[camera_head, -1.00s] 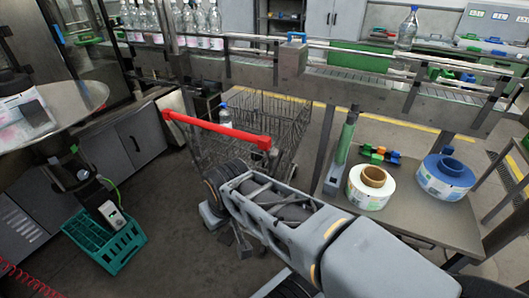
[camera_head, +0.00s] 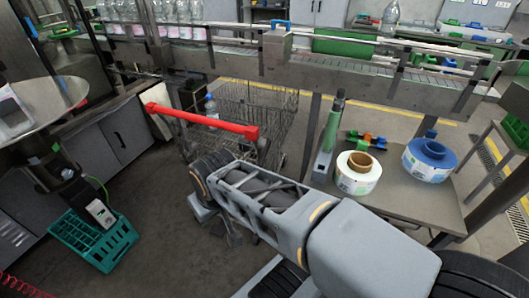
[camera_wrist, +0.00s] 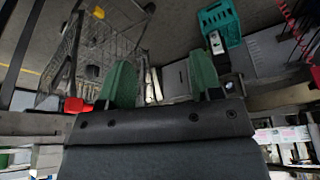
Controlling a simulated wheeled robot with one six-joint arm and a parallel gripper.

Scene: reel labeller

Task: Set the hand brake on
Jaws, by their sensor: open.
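My gripper (camera_wrist: 161,75) shows in the wrist view with its two green fingers wide apart and nothing between them. In the head view my arm bends down beside the cart, and its fingers are mostly hidden. No part is clearly recognisable as the hand brake. A wire cart (camera_head: 250,112) with a red handle bar (camera_head: 200,122) stands just beyond my arm. In the wrist view the cart (camera_wrist: 95,45) is at the left, and a red piece (camera_wrist: 76,105) shows near the left finger. An upright green-and-grey part (camera_head: 332,130) stands at the side table's left edge.
A side table (camera_head: 410,195) at the right holds a white label reel (camera_head: 357,174) and a blue one (camera_head: 429,161). A conveyor (camera_head: 240,62) with bottles crosses behind. A teal crate (camera_head: 92,240) is on the floor at the left. Floor between crate and arm is clear.

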